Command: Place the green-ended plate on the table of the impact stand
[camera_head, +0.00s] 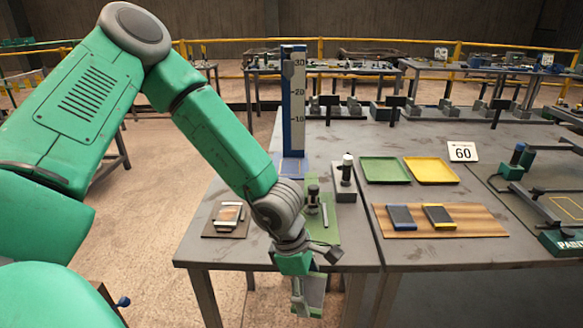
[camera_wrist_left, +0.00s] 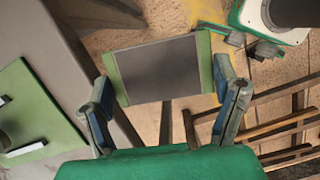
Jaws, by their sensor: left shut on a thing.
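The green-ended plate, a dark grey rectangle with a green strip at two opposite ends, shows in the left wrist view (camera_wrist_left: 160,68). My left gripper (camera_head: 305,290) is shut on it, with one finger at each green end. In the head view the plate (camera_head: 314,292) is partly hidden by the gripper, in front of the table's front edge and low over the floor. The impact stand (camera_head: 293,100) is a tall blue column with a number scale, standing on the left table. Its blue-outlined base (camera_head: 293,167) is partly hidden by my left forearm. My right gripper is out of view.
A green mat (camera_head: 326,226) with small tools lies near the front edge. A brown board with pale pieces (camera_head: 228,218) lies left of it. Green (camera_head: 385,170) and yellow (camera_head: 431,170) trays and a wooden board (camera_head: 440,233) with two dark plates are to the right.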

